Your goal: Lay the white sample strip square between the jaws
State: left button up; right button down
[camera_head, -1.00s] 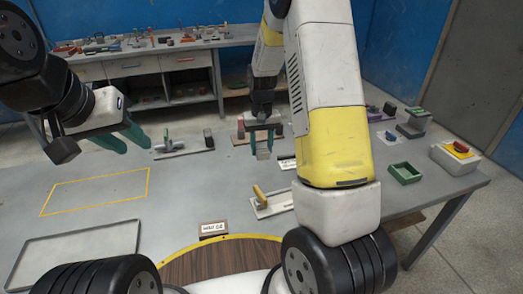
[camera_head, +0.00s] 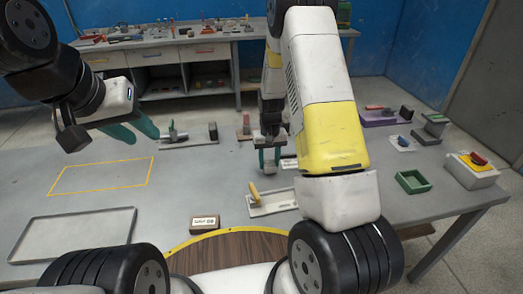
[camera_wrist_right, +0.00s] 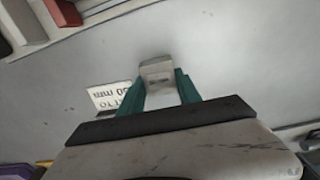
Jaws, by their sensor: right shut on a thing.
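My right gripper (camera_head: 269,167) is over the far middle of the table, its teal fingers pointing down. In the right wrist view, the fingers (camera_wrist_right: 159,93) are shut on a small pale grey-white piece (camera_wrist_right: 157,70), which sticks out past the tips. It looks like the white sample strip, but most of it is hidden. My left gripper (camera_head: 133,130) is open and empty above the table's left side. A grey fixture with two upright blocks (camera_head: 190,141) stands at the far edge, left of my right gripper. I cannot tell whether its blocks are the jaws.
A printed card (camera_head: 289,163) lies beside my right gripper. The yellow-outlined area (camera_head: 100,177) and grey tray (camera_head: 70,233) are empty.

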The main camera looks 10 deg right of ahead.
jog(key=shift+f, duration=0.85)
jog(key=c, duration=0.8)
grip_release()
jog(key=shift+f, duration=0.1)
jog(key=shift+c, duration=0.2)
